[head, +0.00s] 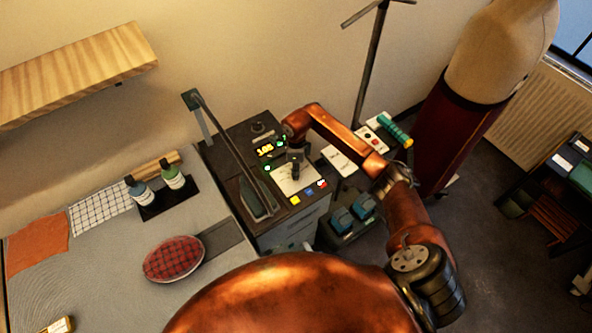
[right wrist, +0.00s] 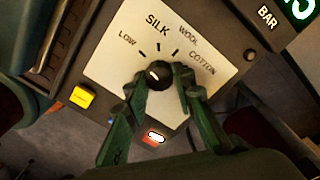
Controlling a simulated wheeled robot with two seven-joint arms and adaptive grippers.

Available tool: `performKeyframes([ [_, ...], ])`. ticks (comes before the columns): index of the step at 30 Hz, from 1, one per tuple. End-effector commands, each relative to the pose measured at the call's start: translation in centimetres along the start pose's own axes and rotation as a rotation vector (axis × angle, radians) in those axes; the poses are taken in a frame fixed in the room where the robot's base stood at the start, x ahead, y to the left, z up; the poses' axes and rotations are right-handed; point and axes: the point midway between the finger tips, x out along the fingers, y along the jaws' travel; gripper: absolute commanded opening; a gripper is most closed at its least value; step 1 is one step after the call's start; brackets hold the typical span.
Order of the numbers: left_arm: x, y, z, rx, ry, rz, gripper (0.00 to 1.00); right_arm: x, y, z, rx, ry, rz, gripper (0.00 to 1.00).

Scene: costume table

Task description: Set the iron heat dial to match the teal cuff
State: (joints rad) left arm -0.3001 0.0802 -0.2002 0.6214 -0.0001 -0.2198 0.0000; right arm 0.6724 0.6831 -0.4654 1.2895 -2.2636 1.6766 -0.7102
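The iron heat dial (right wrist: 158,73) is a small dark knob with a white mark, on a white plate (right wrist: 108,77) lettered LOW, SILK, WOOL and COTTON. Its mark seems to lie on the knob's left side; the exact setting is hard to read. My right gripper (right wrist: 159,77) has its green-looking fingers on both sides of the knob, apparently closed on it. In the head view my right gripper (head: 296,172) reaches down over the plate (head: 283,183). A teal roll (head: 395,130) lies on the cart at right; I cannot tell whether it is the cuff. My left gripper is out of view.
A yellow button (right wrist: 81,96) and a red one (right wrist: 153,138) sit below the plate. A plaid cushion (head: 173,259) and bottles (head: 172,175) are on the table.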

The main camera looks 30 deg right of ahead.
Motion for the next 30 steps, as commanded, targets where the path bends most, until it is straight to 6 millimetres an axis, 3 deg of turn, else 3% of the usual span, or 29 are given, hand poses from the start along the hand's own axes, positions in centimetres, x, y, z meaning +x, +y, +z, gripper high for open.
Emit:
performKeyframes([
  [9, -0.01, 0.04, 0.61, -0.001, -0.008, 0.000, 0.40, -0.02, 0.00, 0.01, 0.000, 0.000, 0.000, 0.00],
  [20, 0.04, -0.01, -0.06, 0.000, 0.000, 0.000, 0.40, -0.05, -0.02, -0.02, 0.050, -0.001, 0.000, 0.00],
  [30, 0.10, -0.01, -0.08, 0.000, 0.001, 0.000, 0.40, -0.06, 0.01, -0.06, 0.289, -0.003, -0.001, 0.00],
])
